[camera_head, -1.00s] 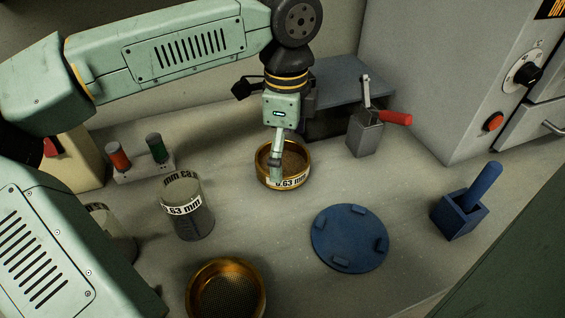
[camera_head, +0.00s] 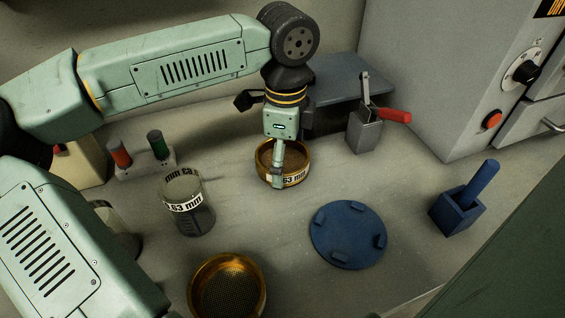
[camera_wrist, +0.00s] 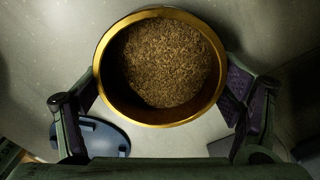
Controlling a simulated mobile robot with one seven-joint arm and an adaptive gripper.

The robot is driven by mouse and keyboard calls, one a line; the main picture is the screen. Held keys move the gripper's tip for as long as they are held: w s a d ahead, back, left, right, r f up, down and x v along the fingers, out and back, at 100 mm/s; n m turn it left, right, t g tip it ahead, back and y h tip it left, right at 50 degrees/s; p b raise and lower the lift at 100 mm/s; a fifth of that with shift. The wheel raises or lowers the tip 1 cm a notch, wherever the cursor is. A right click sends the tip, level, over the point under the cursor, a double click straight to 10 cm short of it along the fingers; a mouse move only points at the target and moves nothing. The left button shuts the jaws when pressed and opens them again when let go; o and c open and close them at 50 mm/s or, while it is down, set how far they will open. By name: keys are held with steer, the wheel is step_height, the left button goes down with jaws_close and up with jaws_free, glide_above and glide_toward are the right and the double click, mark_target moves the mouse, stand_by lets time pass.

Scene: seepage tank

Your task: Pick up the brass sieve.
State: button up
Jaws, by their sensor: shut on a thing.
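A brass sieve (camera_head: 296,180) with a white "63 mm" label stands near the middle of the bench, with brown granular material inside. My gripper (camera_head: 277,172) reaches down onto it, one finger against its outer front wall. In the wrist view the sieve's round rim (camera_wrist: 163,124) lies between my two fingers, which are shut on its sides. I cannot tell whether its base is clear of the bench. A second brass sieve (camera_head: 228,257), empty with a mesh bottom, stands at the front.
A grey labelled cylinder (camera_head: 187,218) stands left of the held sieve. A blue lugged disc (camera_head: 347,235) lies to the right. A red-handled device (camera_head: 366,132) stands behind, and a blue box with a rod (camera_head: 457,212) at far right.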

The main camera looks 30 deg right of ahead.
mark_target(285, 165)
steer(key=c, duration=0.3)
step_height(285, 165, up, 10)
steer(key=shift+r+b, duration=0.1)
steer(key=shift+b, duration=0.75)
stand_by(0.8)
